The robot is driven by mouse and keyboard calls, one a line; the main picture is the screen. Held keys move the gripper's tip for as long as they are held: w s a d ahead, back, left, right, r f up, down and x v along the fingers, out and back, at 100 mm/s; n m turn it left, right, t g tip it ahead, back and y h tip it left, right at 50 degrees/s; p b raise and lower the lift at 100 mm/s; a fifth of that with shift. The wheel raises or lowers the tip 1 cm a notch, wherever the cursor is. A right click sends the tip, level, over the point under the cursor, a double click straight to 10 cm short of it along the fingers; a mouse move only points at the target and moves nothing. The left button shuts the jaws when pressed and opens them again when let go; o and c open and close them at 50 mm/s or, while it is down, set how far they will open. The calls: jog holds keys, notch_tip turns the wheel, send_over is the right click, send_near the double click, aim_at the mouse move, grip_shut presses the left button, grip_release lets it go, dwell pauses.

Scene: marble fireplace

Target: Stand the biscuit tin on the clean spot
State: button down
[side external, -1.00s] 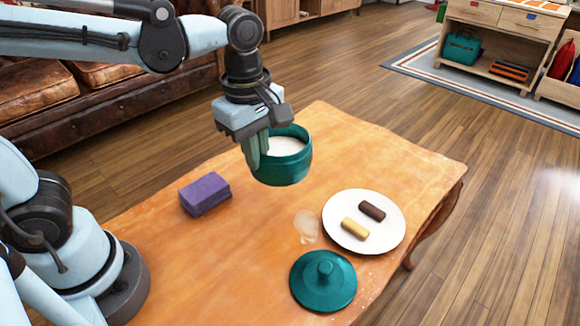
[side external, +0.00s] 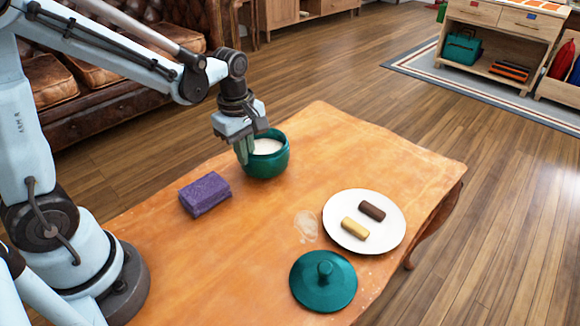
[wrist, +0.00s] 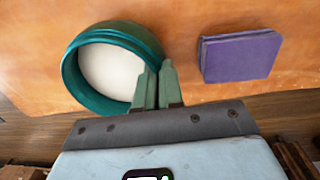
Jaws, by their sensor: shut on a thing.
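The biscuit tin (side external: 266,160) is a round teal pot without its lid, pale inside, upright near the table's far edge. It also shows in the wrist view (wrist: 70,82). My gripper (side external: 246,150) is shut on the tin's rim, one finger inside and one outside; its fingers show in the wrist view (wrist: 157,80). I cannot tell whether the tin's base touches the table. A pale, smudgy patch (side external: 307,226) lies bare on the tabletop, left of the plate; it is the only distinct spot I see. The teal lid (side external: 323,283) lies knob up near the front edge.
A purple block (side external: 205,194), sponge-like, lies left of the tin; it also shows in the wrist view (wrist: 240,56). A white plate (side external: 388,235) with a dark and a yellowish bar stands right of the patch. The wooden tabletop (side external: 255,225) between tin and patch is clear.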

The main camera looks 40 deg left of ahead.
jog(key=shift+f, duration=1.05)
jog(key=shift+f, duration=0.15)
jog(key=c, duration=1.3)
grip_release()
jog(key=shift+o, duration=0.2)
notch_tip(320, 180, up, 12)
jog(key=s+d+f+m+t, duration=0.1)
jog(key=s+d+m+t, duration=0.2)
jog(key=m, duration=1.5)
jog(key=s+t, duration=0.3)
jog(key=shift+s+f+t, duration=0.15)
jog(key=shift+f+t, duration=0.15)
